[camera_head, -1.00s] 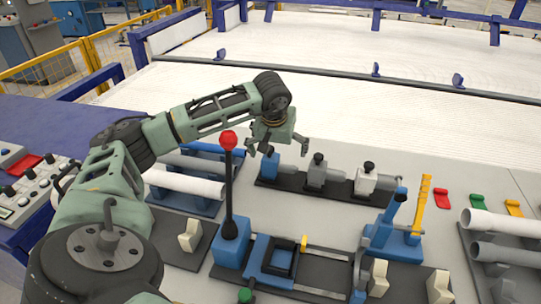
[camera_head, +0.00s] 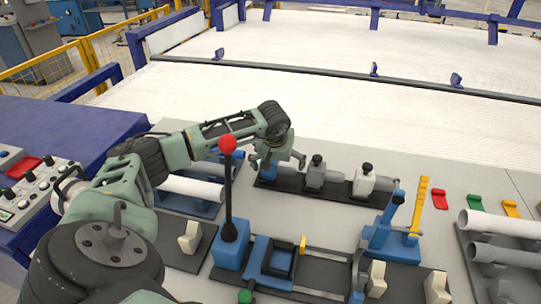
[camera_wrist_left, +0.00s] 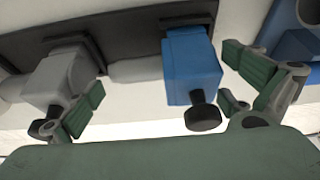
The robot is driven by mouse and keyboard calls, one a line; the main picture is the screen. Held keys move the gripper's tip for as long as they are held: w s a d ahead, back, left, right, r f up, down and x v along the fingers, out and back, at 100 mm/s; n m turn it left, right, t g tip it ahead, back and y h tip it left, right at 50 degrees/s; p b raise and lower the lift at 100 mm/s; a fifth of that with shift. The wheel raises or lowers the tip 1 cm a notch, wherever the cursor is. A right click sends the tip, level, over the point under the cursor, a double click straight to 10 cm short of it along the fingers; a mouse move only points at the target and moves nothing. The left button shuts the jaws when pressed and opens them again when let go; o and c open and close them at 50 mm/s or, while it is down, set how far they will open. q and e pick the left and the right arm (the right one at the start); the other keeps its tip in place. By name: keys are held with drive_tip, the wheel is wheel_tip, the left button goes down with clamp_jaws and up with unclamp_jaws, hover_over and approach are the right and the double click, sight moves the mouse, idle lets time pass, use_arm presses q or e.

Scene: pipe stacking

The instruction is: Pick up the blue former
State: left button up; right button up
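The blue former (camera_head: 268,172) stands at the left end of a dark base, partly hidden by my left gripper in the head view. In the left wrist view the blue former (camera_wrist_left: 190,66) shows as a blue block with a black knob, between the fingers and nearer the right one. My left gripper (camera_head: 277,163) is open just above and around the former; its fingers are spread apart in the wrist view (camera_wrist_left: 165,92). I cannot tell whether a finger touches the former. My right gripper is not in view.
A grey former (camera_head: 316,176) and a white former (camera_head: 365,182) stand to the right on the same base (camera_head: 340,195). A red-knobbed lever (camera_head: 228,190) rises in front. Pipes lie on racks at left (camera_head: 190,188) and right (camera_head: 500,225).

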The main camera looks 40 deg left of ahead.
use_arm(q)
drive_tip(key=c, duration=1.3)
drive_tip(key=shift+w, duration=0.1)
drive_tip(key=shift+c, duration=0.3)
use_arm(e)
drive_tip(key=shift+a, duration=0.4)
